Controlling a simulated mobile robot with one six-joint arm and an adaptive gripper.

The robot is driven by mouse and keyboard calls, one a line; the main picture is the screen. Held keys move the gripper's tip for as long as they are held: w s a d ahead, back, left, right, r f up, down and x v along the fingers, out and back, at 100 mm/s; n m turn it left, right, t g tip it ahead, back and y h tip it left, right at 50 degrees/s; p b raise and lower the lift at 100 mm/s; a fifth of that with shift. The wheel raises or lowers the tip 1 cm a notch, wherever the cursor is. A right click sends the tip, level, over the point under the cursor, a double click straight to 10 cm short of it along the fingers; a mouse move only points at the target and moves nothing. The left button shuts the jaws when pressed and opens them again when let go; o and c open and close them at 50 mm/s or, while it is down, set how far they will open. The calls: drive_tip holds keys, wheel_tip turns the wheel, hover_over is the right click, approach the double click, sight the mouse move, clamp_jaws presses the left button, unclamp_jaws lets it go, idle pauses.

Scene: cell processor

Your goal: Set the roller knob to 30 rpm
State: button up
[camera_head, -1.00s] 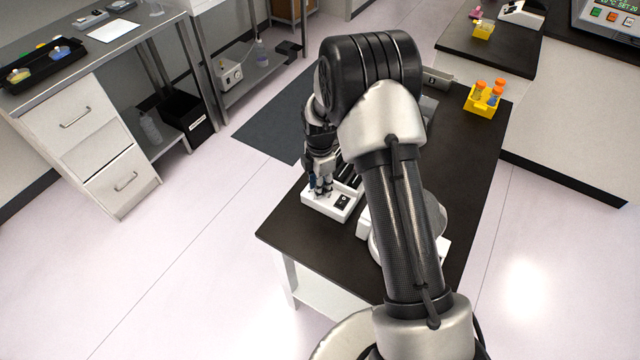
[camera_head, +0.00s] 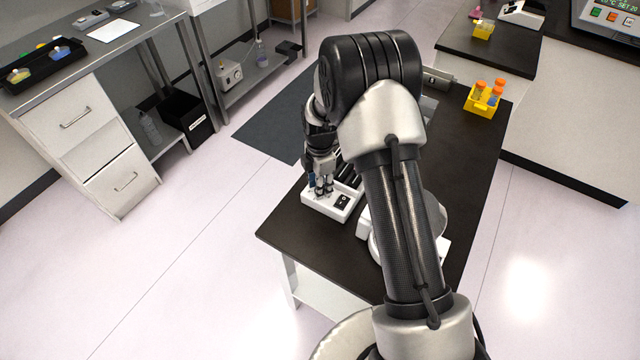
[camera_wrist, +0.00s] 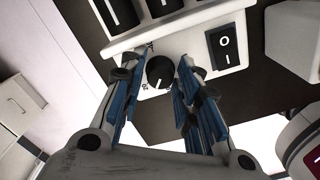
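The white roller (camera_head: 333,203) stands on the dark bench, and its front panel (camera_wrist: 196,47) fills the top of the wrist view. The round black roller knob (camera_wrist: 160,72) has a pale pointer mark near its lower edge. Small scale marks beside it are too small to read surely. My gripper (camera_wrist: 156,70) is open, with one blue-padded finger on each side of the knob. A gap shows on the left; the right finger looks closer, and contact cannot be told. In the head view my gripper (camera_head: 322,190) is over the roller's front end.
A black rocker switch (camera_wrist: 225,47) is on the panel right of the knob. The black rollers (camera_wrist: 118,14) lie behind the panel. A yellow rack (camera_head: 482,101) with orange-capped tubes stands farther back on the bench. Bare bench top lies in front of the roller.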

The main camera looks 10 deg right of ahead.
drive_tip(key=shift+o, duration=1.3)
drive_tip(key=shift+r, duration=4)
